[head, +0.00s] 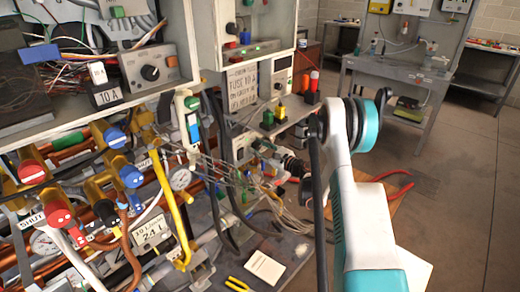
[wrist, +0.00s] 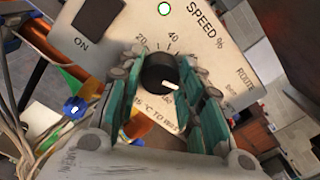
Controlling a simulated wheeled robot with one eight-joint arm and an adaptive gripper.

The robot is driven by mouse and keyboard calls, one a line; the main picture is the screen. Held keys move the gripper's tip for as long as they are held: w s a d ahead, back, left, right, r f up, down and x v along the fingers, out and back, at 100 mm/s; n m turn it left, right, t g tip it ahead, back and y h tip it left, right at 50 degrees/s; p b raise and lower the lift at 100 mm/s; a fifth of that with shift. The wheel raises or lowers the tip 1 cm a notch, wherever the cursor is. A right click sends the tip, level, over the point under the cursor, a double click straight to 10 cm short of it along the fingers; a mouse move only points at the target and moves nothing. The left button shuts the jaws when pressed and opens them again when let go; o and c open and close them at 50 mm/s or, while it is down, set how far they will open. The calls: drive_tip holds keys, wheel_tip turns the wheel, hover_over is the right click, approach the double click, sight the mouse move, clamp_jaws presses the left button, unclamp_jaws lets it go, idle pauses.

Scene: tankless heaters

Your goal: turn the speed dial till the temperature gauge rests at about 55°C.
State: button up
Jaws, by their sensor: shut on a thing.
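In the wrist view the speed dial (wrist: 157,75) is a round black knob with a white pointer mark, on a pale panel marked "SPEED %". The mark points to the lower right, past the 40 on the scale. My gripper (wrist: 163,72) has its teal-padded fingers on both sides of the dial and is shut on it. In the head view my arm hides part of the area on the right, and I cannot make out the dial. Two round white gauges show there, one upper (head: 180,179) and one lower left (head: 45,242). I cannot tell which shows temperature, nor read them.
Copper pipes with red-handled (head: 32,172) and blue-handled valves fill the left. A yellow pipe (head: 170,205) and loose wires lie near the middle. A dark "ON" button (wrist: 100,18) is left of the dial. Open floor (head: 450,200) lies right of my arm.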

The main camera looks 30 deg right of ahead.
drive_tip(key=n, duration=0.4)
drive_tip(key=shift+n, duration=2.2)
drive_tip(key=o, duration=1.1)
drive_tip(key=shift+c, duration=0.2)
drive_tip(key=v, duration=1.2)
